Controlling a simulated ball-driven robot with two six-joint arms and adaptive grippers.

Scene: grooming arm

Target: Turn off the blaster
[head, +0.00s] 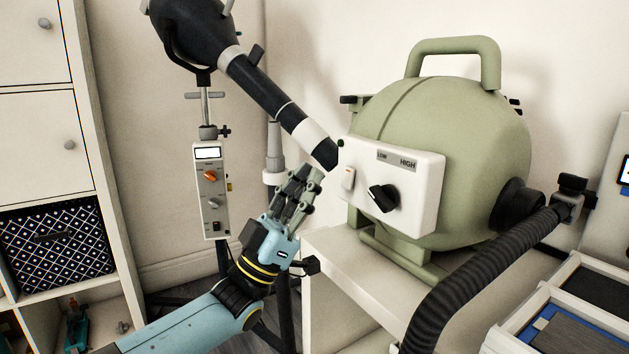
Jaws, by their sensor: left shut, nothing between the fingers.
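The blaster (450,130) is a round green machine with a handle on top, standing on a white stand. Its white control panel (420,190) faces me, with LOW and HIGH printed along the top. A black knob (383,198) sits near the middle of the panel. My right gripper is not in view.
A black dryer (190,35) with a dark tube hangs at upper left, above a white control box (211,190) on a pole. A black ribbed hose (470,275) curves down from the blaster's right side. A stand top (340,262) lies below the blaster. Shelves (45,150) stand left.

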